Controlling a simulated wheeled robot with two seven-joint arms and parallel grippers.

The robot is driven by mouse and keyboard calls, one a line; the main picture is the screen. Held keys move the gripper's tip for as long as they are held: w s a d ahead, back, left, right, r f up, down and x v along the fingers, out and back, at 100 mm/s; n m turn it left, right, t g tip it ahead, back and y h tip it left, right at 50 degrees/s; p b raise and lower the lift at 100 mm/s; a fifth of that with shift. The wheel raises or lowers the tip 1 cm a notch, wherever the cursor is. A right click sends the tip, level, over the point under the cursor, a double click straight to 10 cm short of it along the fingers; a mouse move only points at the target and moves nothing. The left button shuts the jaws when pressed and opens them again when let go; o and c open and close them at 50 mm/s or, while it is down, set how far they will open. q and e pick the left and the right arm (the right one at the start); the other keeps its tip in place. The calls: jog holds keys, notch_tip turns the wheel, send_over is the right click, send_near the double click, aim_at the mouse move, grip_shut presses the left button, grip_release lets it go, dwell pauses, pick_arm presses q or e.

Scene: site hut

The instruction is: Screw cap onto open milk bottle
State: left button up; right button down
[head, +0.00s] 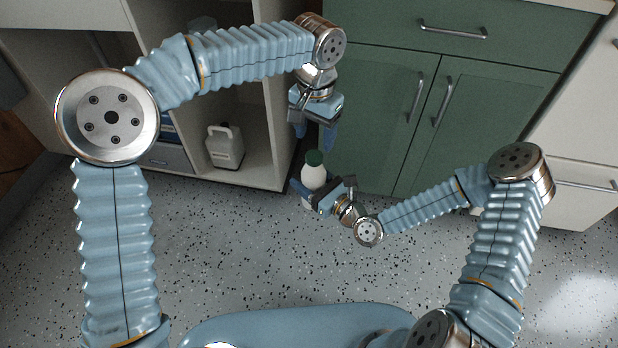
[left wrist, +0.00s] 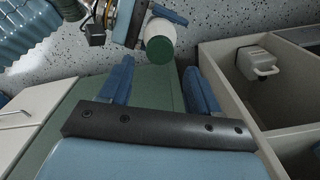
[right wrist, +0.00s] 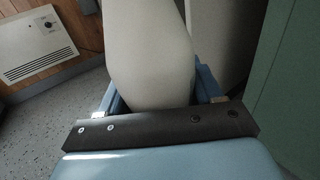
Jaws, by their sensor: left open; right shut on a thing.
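A white bottle (head: 313,176) is held upright over the floor in front of the cabinets. A green cap (head: 314,158) sits on its top; how tightly it is on cannot be told. My right gripper (head: 315,188) is shut around the bottle's body, which fills the middle of the right wrist view (right wrist: 150,50). My left gripper (head: 315,132) is open and empty, pointing down above the cap. In the left wrist view, the cap (left wrist: 160,48) shows just beyond and between the open fingertips (left wrist: 158,68), apart from them. The cap is not visible in the right wrist view.
A green cabinet (head: 470,75) stands behind the bottle. Open pale shelves (head: 262,150) to the left hold a white jug (head: 225,147). The speckled floor (head: 240,250) is clear. A wall heater (right wrist: 38,45) shows in the right wrist view.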

aim_at(314, 155)
pick_arm(q)
notch_tip(314, 155, down, 6)
jog(key=shift+r, duration=0.1)
dwell(0.4)
jog(key=c, duration=1.1)
jog(key=o, duration=1.3)
jog(key=shift+c, duration=0.2)
notch_tip(314, 155, up, 12)
